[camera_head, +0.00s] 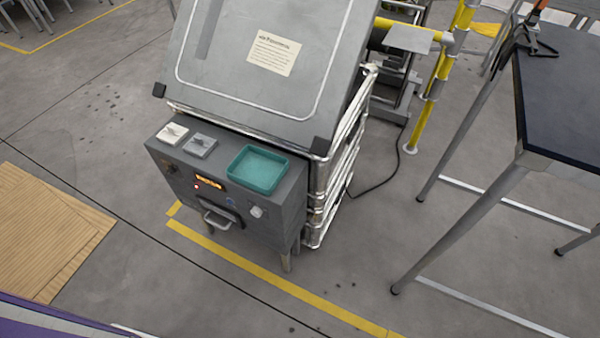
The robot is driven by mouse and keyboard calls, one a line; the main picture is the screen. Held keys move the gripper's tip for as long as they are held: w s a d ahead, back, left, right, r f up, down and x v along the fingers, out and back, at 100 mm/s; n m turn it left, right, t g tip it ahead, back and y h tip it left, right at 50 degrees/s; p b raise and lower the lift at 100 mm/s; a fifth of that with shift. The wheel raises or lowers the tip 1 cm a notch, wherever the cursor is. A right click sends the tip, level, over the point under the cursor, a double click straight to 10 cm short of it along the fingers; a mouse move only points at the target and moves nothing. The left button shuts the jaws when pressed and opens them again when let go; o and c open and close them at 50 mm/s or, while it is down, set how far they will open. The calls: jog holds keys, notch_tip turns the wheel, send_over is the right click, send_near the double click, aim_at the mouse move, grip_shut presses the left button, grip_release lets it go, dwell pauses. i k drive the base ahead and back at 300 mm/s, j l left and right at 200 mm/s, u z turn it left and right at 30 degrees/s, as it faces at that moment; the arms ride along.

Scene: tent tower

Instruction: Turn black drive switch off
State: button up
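A grey control box (222,225) stands on short legs at the front of a large grey machine. On its top left are a white switch plate (172,133) and a grey switch plate (200,145), each with a small toggle. Which one is the black drive switch, and its on or off position, is too small to tell. The front face has a lit orange display (208,182), a small red light (196,187), a pale round knob (257,211) and a metal handle (216,219). My gripper is not in view.
A teal tray (258,170) sits on the box's top right. The machine's sloped panel (262,85) rises behind. A dark-topped table (560,100) stands right, wooden boards (45,225) lie left. Floor in front, with a yellow line (270,275), is clear.

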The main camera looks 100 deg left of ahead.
aim_at(171, 170)
jog(key=u, duration=2.05)
jog(key=k+j+u, duration=0.45)
jog(key=k+j, duration=0.2)
jog(key=k, duration=0.1)
